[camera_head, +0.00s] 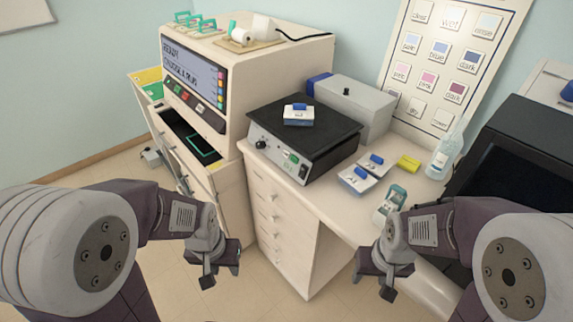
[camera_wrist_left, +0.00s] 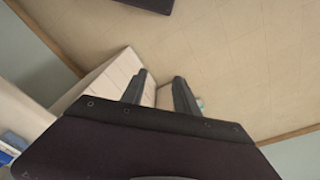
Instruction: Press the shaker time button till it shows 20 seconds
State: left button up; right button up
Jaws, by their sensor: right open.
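The shaker (camera_head: 308,132) stands on the white bench, with a black top plate and a grey front panel. Its front carries a dark knob (camera_head: 261,144), a small green-lit display (camera_head: 291,157) and small buttons; the digits are too small to read. My left gripper (camera_head: 219,276) hangs in front of the drawers, below and left of the shaker, touching nothing. Its two fingers stand apart and empty in the left wrist view (camera_wrist_left: 159,92). My right gripper (camera_head: 374,284) is open and empty, in front of the bench.
A large machine with a screen (camera_head: 195,72) and an open drawer (camera_head: 188,142) stands at left. Blue-topped blocks (camera_head: 356,179), a yellow item (camera_head: 408,163), a green-and-white bottle (camera_head: 391,203) and a clear bottle (camera_head: 444,155) stand right of the shaker.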

dwell(0.3)
pick_arm(q)
grip_shut()
dwell(1.6)
